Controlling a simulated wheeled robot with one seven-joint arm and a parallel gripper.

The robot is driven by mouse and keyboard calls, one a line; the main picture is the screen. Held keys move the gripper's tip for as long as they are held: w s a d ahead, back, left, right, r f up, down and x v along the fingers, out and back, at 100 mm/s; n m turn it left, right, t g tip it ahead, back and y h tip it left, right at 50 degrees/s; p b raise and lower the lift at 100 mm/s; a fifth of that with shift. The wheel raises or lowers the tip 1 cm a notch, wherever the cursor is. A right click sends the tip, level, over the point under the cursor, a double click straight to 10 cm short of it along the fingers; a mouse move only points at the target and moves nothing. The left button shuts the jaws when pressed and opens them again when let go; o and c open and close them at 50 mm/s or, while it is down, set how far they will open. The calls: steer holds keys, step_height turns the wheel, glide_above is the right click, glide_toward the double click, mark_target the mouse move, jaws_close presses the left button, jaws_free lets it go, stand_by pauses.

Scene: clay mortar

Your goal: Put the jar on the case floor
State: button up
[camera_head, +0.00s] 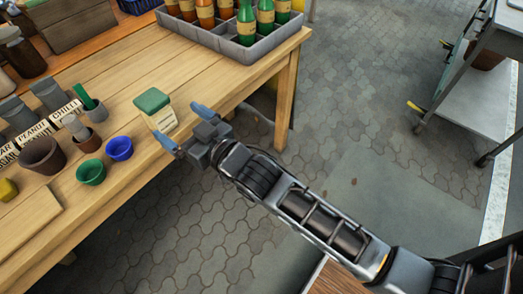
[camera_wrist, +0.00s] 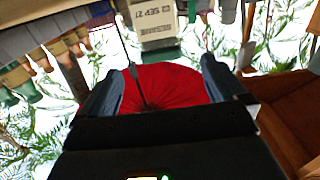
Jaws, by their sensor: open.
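The jar (camera_head: 159,116), cream with a green lid and a label, stands upright near the table's edge in the head view. The wrist view shows its labelled side (camera_wrist: 156,18) upside down, with the green lid below it. My gripper (camera_head: 185,127) is open and empty, its two blue fingers spread and pointing at the jar. In the wrist view the jar lies ahead, between the finger directions of my gripper (camera_wrist: 163,82); the exact gap is unclear.
The wooden table (camera_head: 135,75) holds a grey divided crate (camera_head: 245,62) of bottles at the back. A blue bowl (camera_head: 119,149), a green bowl (camera_head: 91,172), a brown pot (camera_head: 44,155) and several labelled containers stand left of the jar. A metal cart (camera_head: 465,90) is at the right.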

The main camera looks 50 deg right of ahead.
steer(key=s+f+g, duration=0.2)
steer(key=s+f, duration=0.1)
steer(key=s, duration=1.8)
steer(key=s+r, duration=0.3)
steer(key=s, duration=0.5)
steer(key=s+r+g, duration=0.1)
steer(key=s+r, duration=0.3)
steer(key=s, duration=0.5)
steer(key=shift+r, duration=0.25)
